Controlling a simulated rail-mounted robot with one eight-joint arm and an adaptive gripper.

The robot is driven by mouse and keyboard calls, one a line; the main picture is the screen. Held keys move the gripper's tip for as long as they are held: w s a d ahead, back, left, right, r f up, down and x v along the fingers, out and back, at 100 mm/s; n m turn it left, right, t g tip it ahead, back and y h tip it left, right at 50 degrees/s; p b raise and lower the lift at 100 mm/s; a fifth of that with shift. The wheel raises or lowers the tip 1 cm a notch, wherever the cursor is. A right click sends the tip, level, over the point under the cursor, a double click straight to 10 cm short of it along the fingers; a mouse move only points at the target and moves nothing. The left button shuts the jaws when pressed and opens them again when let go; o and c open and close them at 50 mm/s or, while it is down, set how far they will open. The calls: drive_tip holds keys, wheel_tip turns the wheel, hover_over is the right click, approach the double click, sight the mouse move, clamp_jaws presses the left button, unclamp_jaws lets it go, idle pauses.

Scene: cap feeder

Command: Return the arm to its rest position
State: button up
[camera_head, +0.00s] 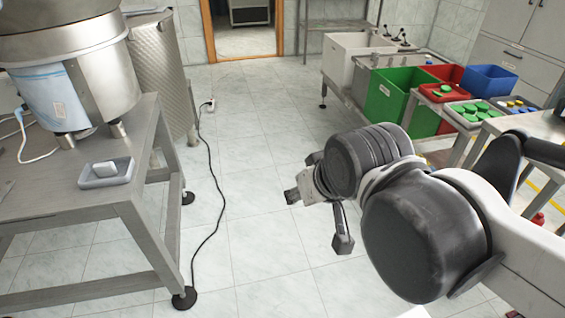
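My arm reaches in from the right edge and is bent over the open floor in the middle of the view. My gripper (317,221) hangs at its end, to the left of the dark wrist joint. Its two fingers are spread apart, one toward the left and one downward. Nothing shows between them, only floor tiles behind. The gripper touches nothing that I can see. Part of the gripper's base is hidden behind the wrist.
At left, a metal table (140,180) bears a steel bowl feeder (105,75) and a grey tray (90,178). A black cable (213,175) crosses the floor. At right stand a green bin (388,95), a blue bin (488,82) and trays of caps.

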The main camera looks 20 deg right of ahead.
wheel_tip(320, 180, up, 10)
drive_tip(key=p, duration=1)
drive_tip(key=shift+r, duration=0.15)
idle(0.5)
